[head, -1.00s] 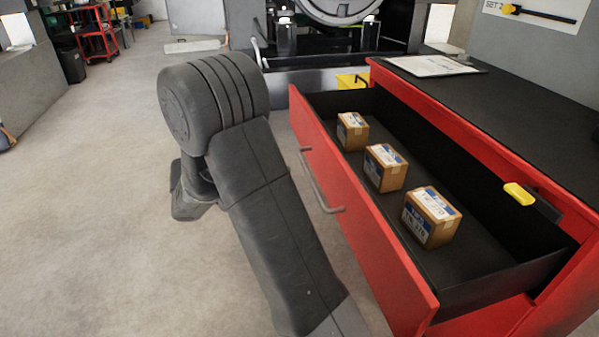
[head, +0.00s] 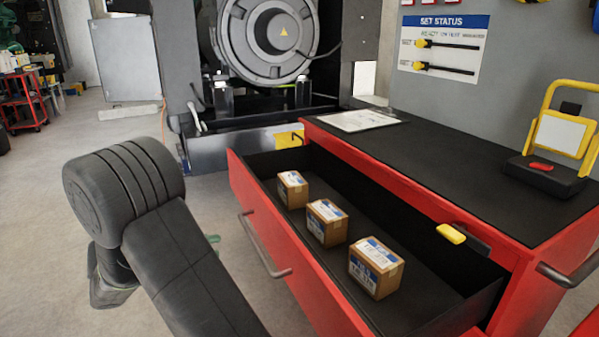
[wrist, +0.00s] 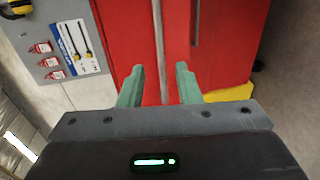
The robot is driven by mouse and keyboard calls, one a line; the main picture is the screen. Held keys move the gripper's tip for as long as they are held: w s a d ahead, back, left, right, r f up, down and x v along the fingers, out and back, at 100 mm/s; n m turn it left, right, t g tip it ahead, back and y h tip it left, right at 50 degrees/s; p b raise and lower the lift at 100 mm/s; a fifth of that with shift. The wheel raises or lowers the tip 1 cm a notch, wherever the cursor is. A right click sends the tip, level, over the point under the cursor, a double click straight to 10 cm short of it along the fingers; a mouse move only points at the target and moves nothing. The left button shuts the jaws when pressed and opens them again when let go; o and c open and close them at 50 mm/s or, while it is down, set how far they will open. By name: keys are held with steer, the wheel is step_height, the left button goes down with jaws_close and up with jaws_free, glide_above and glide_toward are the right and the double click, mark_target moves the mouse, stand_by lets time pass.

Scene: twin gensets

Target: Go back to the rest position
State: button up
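My gripper (wrist: 159,85) shows in the wrist view with its two green fingers apart and nothing between them. Past the fingers is a red surface with a long grey bar running along it. In the head view my dark grey arm is folded at the left, in front of the red cabinet's open drawer (head: 290,262). The gripper itself is mostly hidden behind the arm there; only a bit of green shows beside it.
The drawer holds three small cardboard boxes (head: 376,268). The black cabinet top (head: 440,165) carries a paper sheet (head: 352,121) and a yellow-framed lamp (head: 560,135). A generator (head: 268,40) stands behind. The floor at the left (head: 60,190) is clear.

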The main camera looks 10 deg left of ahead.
mark_target(252, 241)
steer(key=b+x, duration=0.2)
steer(key=x, duration=0.9)
steer(key=shift+f+b, duration=0.1)
steer(key=shift+b, duration=0.3)
steer(key=shift+w+d, duration=0.45)
steer(key=shift+d, duration=0.1)
